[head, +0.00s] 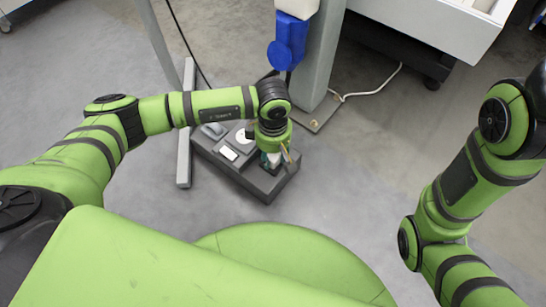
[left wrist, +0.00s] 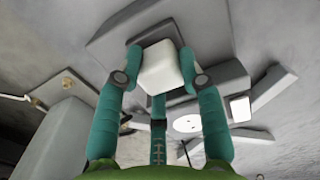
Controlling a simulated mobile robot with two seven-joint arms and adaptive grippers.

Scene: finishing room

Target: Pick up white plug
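The white plug (left wrist: 164,68) is a pale block in the left wrist view. It sits between the teal fingertips of my left gripper (left wrist: 163,72), with fingers against its left and right sides and a third finger below it. In the head view my left gripper (head: 272,158) points down at the right part of a low dark grey block (head: 266,186) on the floor. There the hand mostly hides the plug. I cannot tell whether the plug touches the block. My right gripper is outside the frames; only its arm shows at the right.
The block also carries a round white socket (head: 243,136) and a white rectangular piece (head: 228,153). A grey post (head: 318,60) with a blue connector (head: 287,45) stands just behind. A white cable (head: 375,91) lies behind right. The floor right of the block is clear.

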